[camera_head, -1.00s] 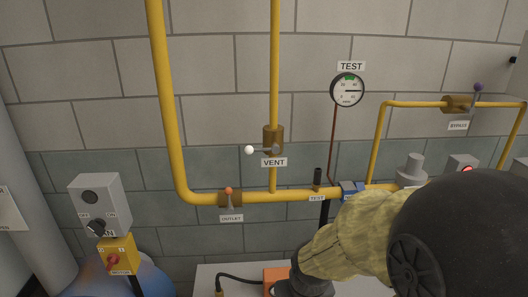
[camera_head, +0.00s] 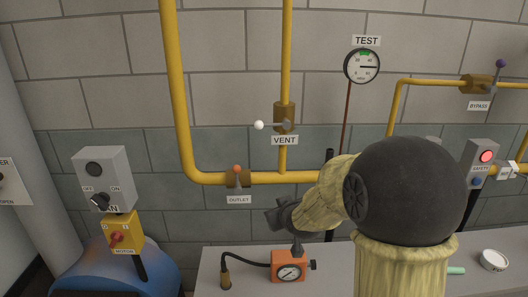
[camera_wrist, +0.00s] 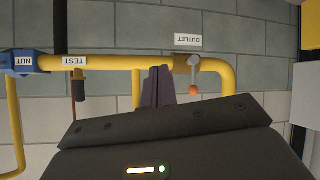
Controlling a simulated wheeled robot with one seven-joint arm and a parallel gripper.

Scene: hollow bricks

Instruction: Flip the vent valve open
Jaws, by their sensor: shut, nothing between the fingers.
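The vent valve (camera_head: 284,117) is a brass body on the vertical yellow pipe, above its VENT label (camera_head: 284,140). Its lever points left, level and crosswise to the pipe, with a white knob (camera_head: 259,125) at its end. My gripper (camera_head: 272,215) is in front of the wall, below the vent valve and apart from its lever. In the wrist view its dark fingers (camera_wrist: 158,86) are shut together and empty, in front of the yellow pipe. The vent valve cannot be made out in the wrist view, where my gripper body covers much of the picture.
The outlet valve (camera_head: 238,178), with an orange knob, is on the horizontal pipe left of my gripper; it also shows in the wrist view (camera_wrist: 188,64). An orange gauge box (camera_head: 288,267) stands on the bench (camera_head: 335,262) below. The TEST gauge (camera_head: 362,67) hangs at upper right.

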